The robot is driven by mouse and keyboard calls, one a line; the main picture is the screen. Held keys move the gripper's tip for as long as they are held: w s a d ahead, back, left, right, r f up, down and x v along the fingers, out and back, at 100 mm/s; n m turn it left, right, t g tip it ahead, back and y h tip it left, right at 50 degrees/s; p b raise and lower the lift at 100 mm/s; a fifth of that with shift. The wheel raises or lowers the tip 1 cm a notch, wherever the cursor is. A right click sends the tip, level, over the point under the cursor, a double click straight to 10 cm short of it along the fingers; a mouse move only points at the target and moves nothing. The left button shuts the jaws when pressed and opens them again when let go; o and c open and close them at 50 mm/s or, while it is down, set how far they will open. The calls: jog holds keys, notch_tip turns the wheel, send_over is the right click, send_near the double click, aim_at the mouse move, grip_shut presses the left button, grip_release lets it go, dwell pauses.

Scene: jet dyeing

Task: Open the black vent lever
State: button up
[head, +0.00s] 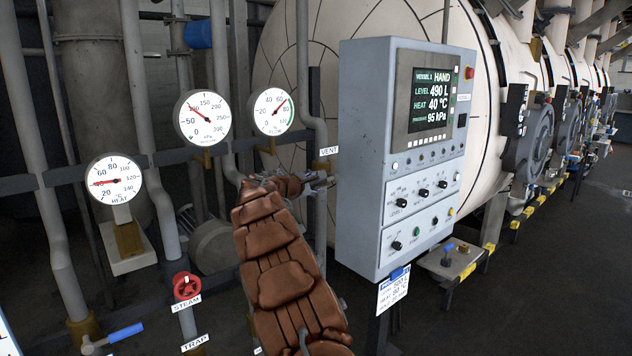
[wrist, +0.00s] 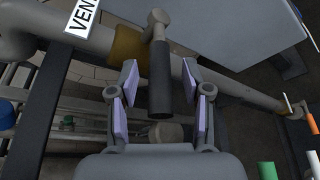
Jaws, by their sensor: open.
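The black vent lever (wrist: 161,82) shows in the wrist view, with a grey metal joint at its upper end beside a brass-coloured collar on a grey pipe. My gripper (wrist: 163,98) is open, with one pad on each side of the black handle. Gaps show between the handle and both pads. A label reading VENT (wrist: 82,17) is at the upper left of that view, and the label also shows in the head view (head: 329,151). In the head view my gripper (head: 322,183) is below that label, beside the control panel, and my brown-covered arm hides part of the pipes; the lever is not clear there.
The grey control panel (head: 362,160) stands just right of my gripper; its screen reads HAND, 490 L, 40 °C and 95 kPa. Several dials stand to the left, including the HEAT gauge (head: 115,182). A red STEAM handwheel (head: 187,285) and a blue-handled TRAP lever (head: 126,332) are lower left.

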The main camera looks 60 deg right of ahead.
jog(key=shift+d+f, duration=0.1)
jog(key=shift+d, duration=0.25)
jog(key=shift+c, duration=0.2)
grip_shut()
dwell(0.4)
